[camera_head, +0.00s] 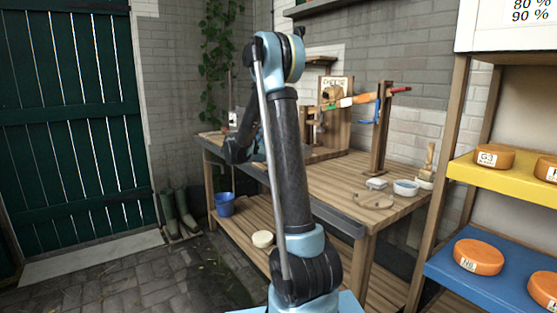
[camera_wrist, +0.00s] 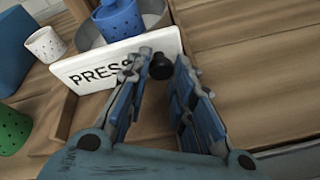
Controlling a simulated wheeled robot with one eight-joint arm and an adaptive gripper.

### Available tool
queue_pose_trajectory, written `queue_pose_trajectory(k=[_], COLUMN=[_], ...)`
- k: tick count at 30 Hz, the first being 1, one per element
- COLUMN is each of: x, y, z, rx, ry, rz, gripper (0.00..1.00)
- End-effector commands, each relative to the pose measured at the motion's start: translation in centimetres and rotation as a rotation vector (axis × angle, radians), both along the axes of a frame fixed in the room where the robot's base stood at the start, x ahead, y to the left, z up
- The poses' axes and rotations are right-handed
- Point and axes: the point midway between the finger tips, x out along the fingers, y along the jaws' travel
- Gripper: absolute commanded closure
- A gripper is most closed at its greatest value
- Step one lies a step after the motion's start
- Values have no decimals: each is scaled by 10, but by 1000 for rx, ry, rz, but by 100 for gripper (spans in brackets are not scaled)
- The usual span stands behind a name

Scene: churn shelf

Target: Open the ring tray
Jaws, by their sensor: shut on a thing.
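In the wrist view, my gripper (camera_wrist: 161,68) is shut on a small black knob (camera_wrist: 161,67), which shows between the fingertips. The knob is at the lower right of a white plate (camera_wrist: 85,72) lettered "PRESS", partly covered by my left finger. Behind the plate is a round grey metal dish (camera_wrist: 90,37) with a blue perforated mould (camera_wrist: 119,18) in it. No part is clearly marked as the ring tray, and I cannot tell what the knob is fixed to. In the head view my arm hides the gripper's working spot on the wooden bench (camera_head: 330,187).
In the wrist view, a white perforated cup (camera_wrist: 45,44), a green one (camera_wrist: 12,130) and a blue block (camera_wrist: 22,48) stand at left. Bare boards lie at right. In the head view, a wooden stand (camera_head: 381,130), small bowls (camera_head: 406,187) and a cheese shelf (camera_head: 505,177) are at right.

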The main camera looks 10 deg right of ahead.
Motion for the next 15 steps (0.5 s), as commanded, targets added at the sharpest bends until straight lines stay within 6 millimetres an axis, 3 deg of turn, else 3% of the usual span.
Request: queue_pose_trajectory(k=[5,6,7,15], x=[1,1,1,0], y=[-1,-1,-1,-1], z=[1,1,1,0], rx=[-1,-1,-1,0], ry=[-1,-1,-1,-1], rz=[0,0,0,0], gripper=[100,76,69,69])
